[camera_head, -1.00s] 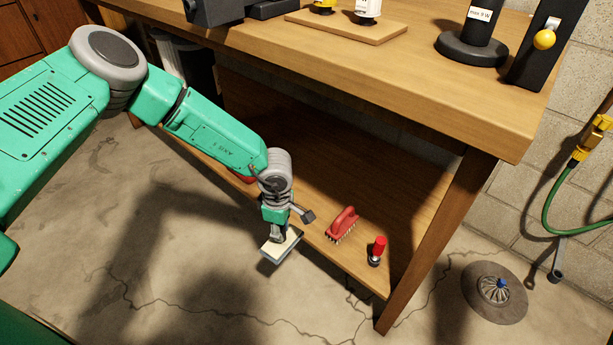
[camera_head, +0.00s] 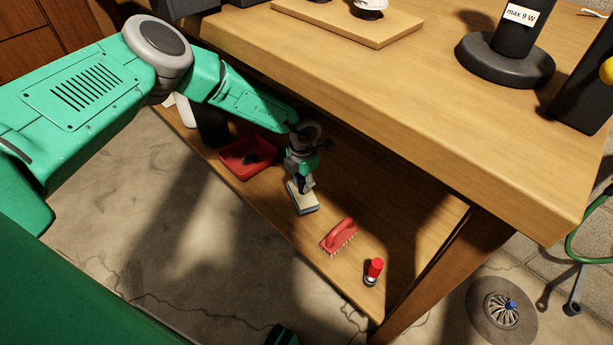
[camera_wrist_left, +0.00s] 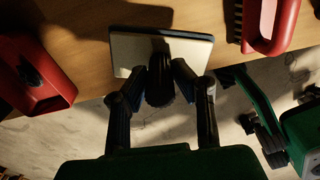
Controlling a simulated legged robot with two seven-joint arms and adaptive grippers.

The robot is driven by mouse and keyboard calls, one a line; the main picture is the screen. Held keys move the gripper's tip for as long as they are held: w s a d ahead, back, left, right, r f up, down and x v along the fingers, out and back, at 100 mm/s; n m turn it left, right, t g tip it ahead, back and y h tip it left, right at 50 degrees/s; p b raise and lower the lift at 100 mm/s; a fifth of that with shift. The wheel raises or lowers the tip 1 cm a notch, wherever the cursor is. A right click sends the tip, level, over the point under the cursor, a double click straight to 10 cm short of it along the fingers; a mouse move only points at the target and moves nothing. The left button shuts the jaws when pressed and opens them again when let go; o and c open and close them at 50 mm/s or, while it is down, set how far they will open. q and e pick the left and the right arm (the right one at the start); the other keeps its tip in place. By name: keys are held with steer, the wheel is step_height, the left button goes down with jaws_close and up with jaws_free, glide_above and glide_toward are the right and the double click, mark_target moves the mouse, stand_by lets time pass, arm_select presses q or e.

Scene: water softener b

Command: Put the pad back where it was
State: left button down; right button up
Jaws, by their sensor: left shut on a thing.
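The pad (camera_head: 304,203) is a flat block with a pale top and a dark lower layer. My left gripper (camera_head: 303,187) is shut on it from above, at the front part of the wooden lower shelf (camera_head: 270,205). I cannot tell whether the pad touches the shelf or hangs just above it. In the left wrist view the pad (camera_wrist_left: 190,55) lies across the fingertips (camera_wrist_left: 160,85), with shelf wood beyond it and the floor on the near side.
On the shelf, a red tray (camera_head: 236,160) with a dark thing inside is left of the pad. A red brush (camera_head: 339,236) and a small red-topped item (camera_head: 373,270) are to its right. The thick workbench top (camera_head: 400,110) overhangs the shelf. A round floor drain (camera_head: 500,305) is at lower right.

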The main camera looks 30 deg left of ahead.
mark_target(303, 194)
arm_select(q)
steer(key=shift+f, duration=0.25)
step_height(303, 194, down, 5)
steer(key=b, duration=0.4)
steer(key=shift+f, duration=0.1)
steer(key=shift+f+b, duration=0.55)
steer(key=shift+b, duration=0.1)
steer(key=shift+f, duration=0.45)
steer(key=c, duration=1.3)
jaws_free()
